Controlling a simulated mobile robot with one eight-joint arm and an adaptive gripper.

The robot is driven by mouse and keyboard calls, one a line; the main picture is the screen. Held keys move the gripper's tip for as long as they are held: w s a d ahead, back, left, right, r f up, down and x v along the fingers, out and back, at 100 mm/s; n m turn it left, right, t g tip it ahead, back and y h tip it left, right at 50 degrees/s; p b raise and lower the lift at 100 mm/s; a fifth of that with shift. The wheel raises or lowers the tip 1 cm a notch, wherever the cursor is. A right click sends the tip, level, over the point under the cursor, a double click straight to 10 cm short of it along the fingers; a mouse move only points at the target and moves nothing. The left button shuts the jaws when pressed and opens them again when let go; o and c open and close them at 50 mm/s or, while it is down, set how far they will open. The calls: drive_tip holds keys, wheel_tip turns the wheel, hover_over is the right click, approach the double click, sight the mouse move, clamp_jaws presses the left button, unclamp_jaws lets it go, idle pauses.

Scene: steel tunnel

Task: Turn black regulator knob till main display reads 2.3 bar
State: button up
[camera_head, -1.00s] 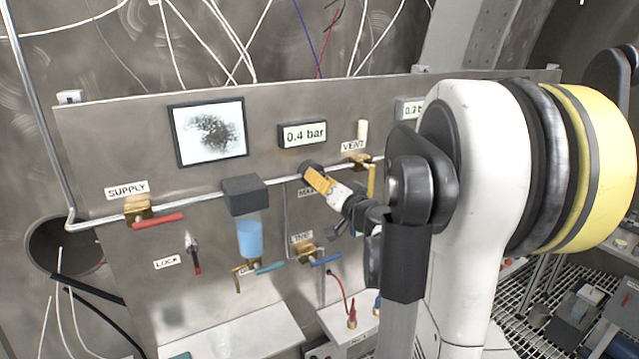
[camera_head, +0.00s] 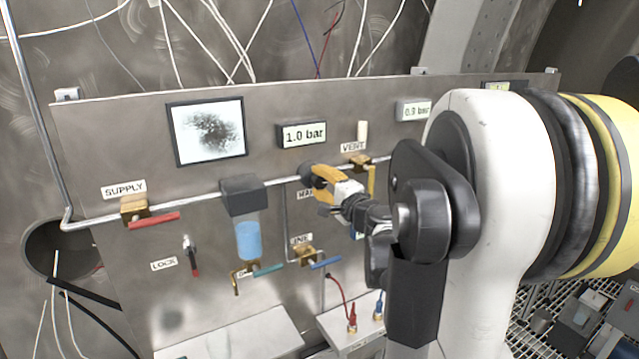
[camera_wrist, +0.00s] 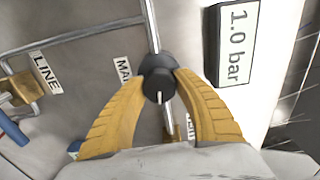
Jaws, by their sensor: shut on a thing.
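The black regulator knob (camera_wrist: 158,78) sits on the steel pipe in the wrist view, with a white mark on its face. My gripper (camera_wrist: 160,88) has its two yellow fingers closed around the knob, one on each side. In the head view my gripper (camera_head: 322,182) is at the pipe below the main display, and the knob is mostly hidden behind the fingers. The main display (camera_head: 302,134) reads 1.0 bar. It also shows in the wrist view (camera_wrist: 237,45), turned on its side.
A second display (camera_head: 413,111) to the right reads about 0.9 bar. The supply valve (camera_head: 134,209), a blue-bowled filter (camera_head: 248,238) and the vent valve (camera_head: 358,163) are on the panel near the pipe. A white ledge (camera_head: 230,335) juts out below.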

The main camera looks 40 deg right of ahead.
drive_tip(key=m, duration=0.6)
drive_tip(key=shift+b, duration=0.35)
drive_tip(key=m, duration=0.6)
drive_tip(key=shift+f+m+b, duration=0.1)
drive_tip(key=shift+m+b, duration=0.2)
drive_tip(key=shift+m, duration=0.1)
drive_tip(key=m, duration=0.6)
drive_tip(key=shift+a, duration=0.1)
drive_tip(key=m, duration=0.6)
drive_tip(key=shift+m, duration=0.4)
drive_tip(key=o, duration=1.2)
drive_tip(key=shift+w, duration=0.1)
drive_tip(key=shift+a, duration=0.1)
